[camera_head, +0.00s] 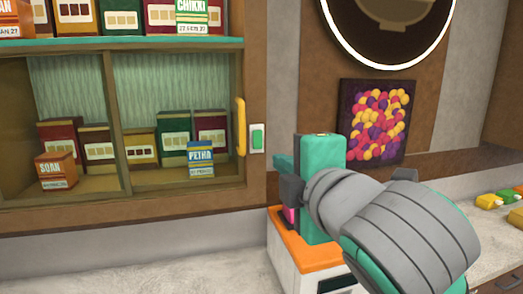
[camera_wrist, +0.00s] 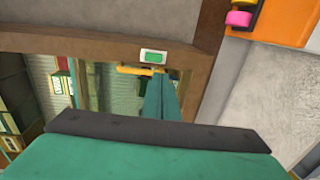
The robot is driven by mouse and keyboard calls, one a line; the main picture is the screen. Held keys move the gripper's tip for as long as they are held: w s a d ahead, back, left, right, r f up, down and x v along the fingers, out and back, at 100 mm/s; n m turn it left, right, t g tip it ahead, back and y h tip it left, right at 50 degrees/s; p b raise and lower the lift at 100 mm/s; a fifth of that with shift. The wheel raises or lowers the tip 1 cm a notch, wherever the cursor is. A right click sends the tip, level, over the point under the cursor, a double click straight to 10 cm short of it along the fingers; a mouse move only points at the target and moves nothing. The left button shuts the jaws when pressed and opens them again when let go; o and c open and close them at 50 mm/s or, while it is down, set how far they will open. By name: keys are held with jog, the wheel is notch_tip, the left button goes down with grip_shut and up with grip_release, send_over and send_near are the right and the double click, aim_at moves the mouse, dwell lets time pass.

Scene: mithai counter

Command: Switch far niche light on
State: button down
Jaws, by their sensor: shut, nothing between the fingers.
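A small wall switch with a green rocker in a white plate (camera_head: 257,138) is on the brown frame at the right edge of the glazed niche (camera_head: 70,85). It also shows in the wrist view (camera_wrist: 153,57), just beyond my fingers. My gripper (camera_head: 282,164) is shut and empty, to the right of the switch and a little lower in the head view. In the wrist view my teal fingers (camera_wrist: 166,86) lie together and point toward the frame, apart from the switch in the picture. I cannot tell whether the niche light is on.
A yellow handle (camera_head: 240,127) stands just left of the switch. Boxed sweets, including a blue Petha box (camera_head: 201,159), sit inside. An orange and white machine (camera_head: 296,249) with a pink knob stands below my gripper. The counter (camera_head: 150,265) at left is clear.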

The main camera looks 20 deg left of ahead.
aim_at(258, 147)
jog(key=shift+w, duration=0.1)
jog(key=x, duration=1.4)
